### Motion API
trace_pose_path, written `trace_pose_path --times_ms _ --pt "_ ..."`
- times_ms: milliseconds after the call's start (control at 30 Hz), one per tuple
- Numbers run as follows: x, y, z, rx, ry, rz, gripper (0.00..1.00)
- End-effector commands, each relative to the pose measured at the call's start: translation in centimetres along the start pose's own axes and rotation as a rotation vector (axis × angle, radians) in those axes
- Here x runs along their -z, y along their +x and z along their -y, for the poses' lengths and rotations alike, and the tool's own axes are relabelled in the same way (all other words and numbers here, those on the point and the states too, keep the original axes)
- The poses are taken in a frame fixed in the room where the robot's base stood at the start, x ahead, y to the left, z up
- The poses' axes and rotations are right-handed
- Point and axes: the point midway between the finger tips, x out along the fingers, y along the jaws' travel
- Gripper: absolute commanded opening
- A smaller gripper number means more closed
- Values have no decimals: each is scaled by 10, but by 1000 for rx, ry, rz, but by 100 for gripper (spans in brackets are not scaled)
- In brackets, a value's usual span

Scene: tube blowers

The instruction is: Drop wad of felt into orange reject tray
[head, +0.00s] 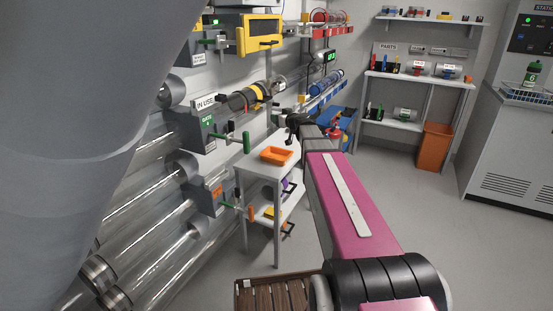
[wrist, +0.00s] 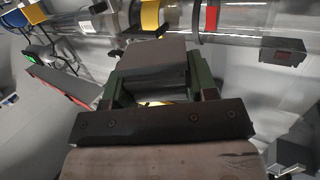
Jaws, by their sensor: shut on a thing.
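The orange tray (head: 276,155) lies on a small white side table in the head view, and it looks empty. My gripper (head: 298,122) is small and dark there, just beyond the tray and a little to its right; its jaws are hard to make out. In the wrist view my gripper (wrist: 153,85) has dark green fingers on both sides of a plain grey-brown block, which appears to be the wad of felt (wrist: 152,58). It is held between them. The tray cannot be made out clearly in the wrist view.
The side table (head: 258,166) has a lower shelf with small items. Clear tubes and blower gates (head: 187,131) line the wall to the left. A taller orange bin (head: 433,147) stands on the floor below the parts shelves (head: 425,81). The floor at right is clear.

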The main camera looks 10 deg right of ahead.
Motion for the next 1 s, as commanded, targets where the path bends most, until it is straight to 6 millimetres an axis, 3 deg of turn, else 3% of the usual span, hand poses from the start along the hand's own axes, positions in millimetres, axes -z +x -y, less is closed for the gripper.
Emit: trace_pose_path --times_ms 200,500,1000 --pt "-29 18 -3 192 -28 1 30" --pt "-53 28 -8 440 -66 0 30" --pt "-78 29 -10 494 -75 2 30"
